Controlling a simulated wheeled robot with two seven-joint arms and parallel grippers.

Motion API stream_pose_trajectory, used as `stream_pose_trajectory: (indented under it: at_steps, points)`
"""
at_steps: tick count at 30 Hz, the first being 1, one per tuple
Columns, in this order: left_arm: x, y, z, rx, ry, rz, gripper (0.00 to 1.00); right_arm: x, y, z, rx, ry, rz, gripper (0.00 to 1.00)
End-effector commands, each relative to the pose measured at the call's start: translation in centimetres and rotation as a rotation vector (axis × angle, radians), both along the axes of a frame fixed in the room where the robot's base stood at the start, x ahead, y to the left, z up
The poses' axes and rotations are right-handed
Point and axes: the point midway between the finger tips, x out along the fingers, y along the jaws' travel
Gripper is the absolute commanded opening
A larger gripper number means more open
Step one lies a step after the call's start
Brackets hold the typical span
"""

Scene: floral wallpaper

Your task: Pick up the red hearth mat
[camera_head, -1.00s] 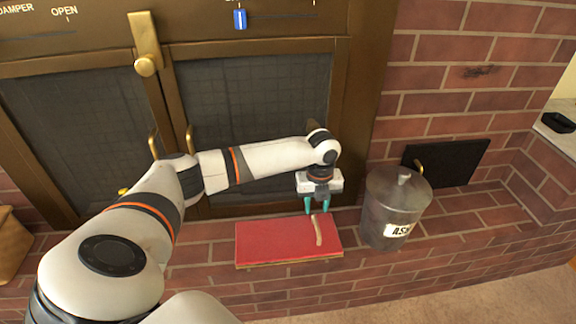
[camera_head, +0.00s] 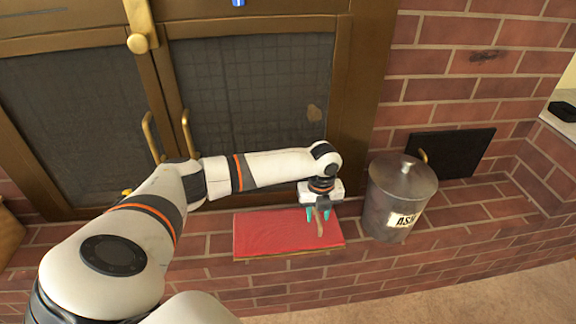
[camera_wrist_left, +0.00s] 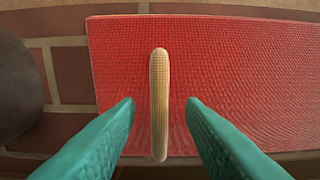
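The red hearth mat (camera_head: 275,234) lies flat on the brick hearth ledge in front of the fireplace doors. A tan strap-like handle (camera_head: 319,229) stands on its right part. In the left wrist view the mat (camera_wrist_left: 240,60) fills the upper middle, and the handle (camera_wrist_left: 159,100) lies upright in the picture between the fingers. My left gripper (camera_head: 318,214) is above the right part of the mat. Its teal fingers are open, one on each side of the handle, with a gap showing on both sides. My right gripper is not in view.
A grey metal ash bucket (camera_head: 397,200) stands close to the right of the mat. Fireplace doors (camera_head: 245,95) with brass handles rise behind it. A small black hatch (camera_head: 453,153) is in the brick wall. The ledge left of the mat is mostly clear.

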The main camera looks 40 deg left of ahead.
Motion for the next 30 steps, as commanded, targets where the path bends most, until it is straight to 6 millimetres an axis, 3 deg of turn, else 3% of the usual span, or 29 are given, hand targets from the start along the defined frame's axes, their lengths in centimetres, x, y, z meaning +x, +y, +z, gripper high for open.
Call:
stream_pose_trajectory:
  at_steps: [5, 12, 30]
  points:
    - [-0.01, -0.02, 0.04, 0.0, 0.0, -0.001, 0.36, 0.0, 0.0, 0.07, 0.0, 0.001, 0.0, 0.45]
    - [0.0, -0.04, 0.05, 0.0, 0.0, -0.001, 0.0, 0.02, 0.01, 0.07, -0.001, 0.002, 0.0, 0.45]
    - [-0.01, -0.03, 0.06, 0.0, 0.0, -0.001, 0.0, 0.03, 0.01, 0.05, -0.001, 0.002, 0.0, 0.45]
